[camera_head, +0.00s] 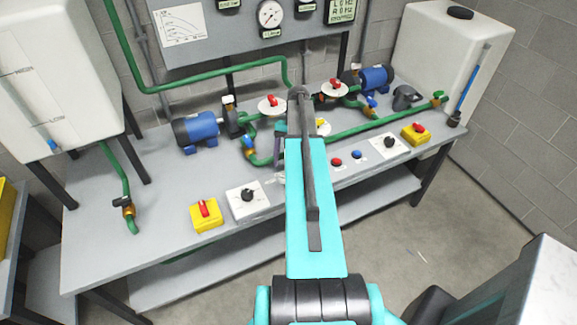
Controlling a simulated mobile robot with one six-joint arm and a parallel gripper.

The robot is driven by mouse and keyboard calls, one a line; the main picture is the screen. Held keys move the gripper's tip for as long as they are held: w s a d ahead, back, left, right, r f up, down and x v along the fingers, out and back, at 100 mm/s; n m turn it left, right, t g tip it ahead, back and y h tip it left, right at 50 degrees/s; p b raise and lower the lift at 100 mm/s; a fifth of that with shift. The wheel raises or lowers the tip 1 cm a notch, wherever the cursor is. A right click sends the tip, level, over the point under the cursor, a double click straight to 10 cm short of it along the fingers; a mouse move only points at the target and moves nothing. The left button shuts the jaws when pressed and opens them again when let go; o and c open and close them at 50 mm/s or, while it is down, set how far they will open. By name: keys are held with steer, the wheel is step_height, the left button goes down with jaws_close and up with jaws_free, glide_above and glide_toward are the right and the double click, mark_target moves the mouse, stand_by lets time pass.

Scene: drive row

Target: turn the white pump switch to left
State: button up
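Two white switch boxes with black knobs stand along the front of the grey bench. The left white switch (247,199) is left of my arm, and the right white switch (389,144) is right of it. Which one is the pump switch cannot be told from labels, and the way each knob points is too small to read surely. My cyan arm reaches forward over the bench between them. My gripper is mostly hidden behind the arm; only small dark parts show by its left side, and its fingers cannot be made out. No contact with either switch shows.
Yellow boxes with red handles stand beside the switches, one at left (206,215) and one at right (416,134). Red (337,162) and blue (357,154) buttons lie between. Blue pumps (196,128), green pipes and red-handled valves fill the bench's rear. White tanks flank the bench.

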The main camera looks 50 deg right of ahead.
steer(key=shift+v, duration=0.85)
steer(key=shift+s+f, duration=0.1)
steer(key=shift+s, duration=0.05)
